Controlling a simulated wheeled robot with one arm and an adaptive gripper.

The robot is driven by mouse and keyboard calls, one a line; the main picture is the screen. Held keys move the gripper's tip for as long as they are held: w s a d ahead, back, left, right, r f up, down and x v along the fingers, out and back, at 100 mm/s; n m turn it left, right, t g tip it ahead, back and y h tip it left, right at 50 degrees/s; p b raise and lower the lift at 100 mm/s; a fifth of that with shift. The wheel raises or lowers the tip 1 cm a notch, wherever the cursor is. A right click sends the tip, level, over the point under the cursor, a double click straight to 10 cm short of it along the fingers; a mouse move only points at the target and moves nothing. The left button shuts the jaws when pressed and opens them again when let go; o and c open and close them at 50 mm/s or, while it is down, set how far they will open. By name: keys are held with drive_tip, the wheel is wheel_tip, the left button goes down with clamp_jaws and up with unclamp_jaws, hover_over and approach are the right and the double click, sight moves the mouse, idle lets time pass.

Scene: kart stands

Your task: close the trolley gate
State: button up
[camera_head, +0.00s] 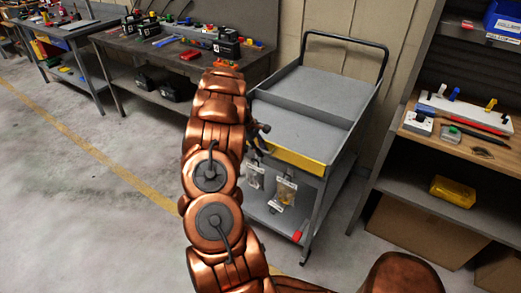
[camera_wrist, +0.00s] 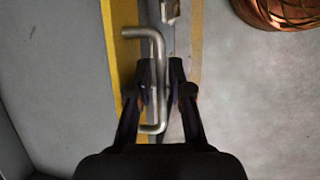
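The grey trolley (camera_head: 320,92) stands right of my arm, its push handle at the back. A yellow-edged front panel (camera_head: 295,158) runs along the near side of its upper tray; I take it for the gate. In the wrist view a bent metal handle (camera_wrist: 158,85) lies beside a yellow edge (camera_wrist: 127,70). My gripper (camera_wrist: 162,68) has its dark fingers on either side of the handle's bar; whether they press on it is unclear. In the head view my gripper (camera_head: 260,135) is at the panel's left end, partly hidden by my copper arm. The gate's latch side is hidden there.
A workbench (camera_head: 130,50) with tools stands behind my arm at the left. A shelf unit (camera_head: 430,195) with a yellow box (camera_head: 453,191) stands close to the trolley's right. Small bags hang below the panel. The floor (camera_head: 90,220) at the left is clear.

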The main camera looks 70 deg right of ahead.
drive_tip(key=v, duration=1.2)
idle(0.6)
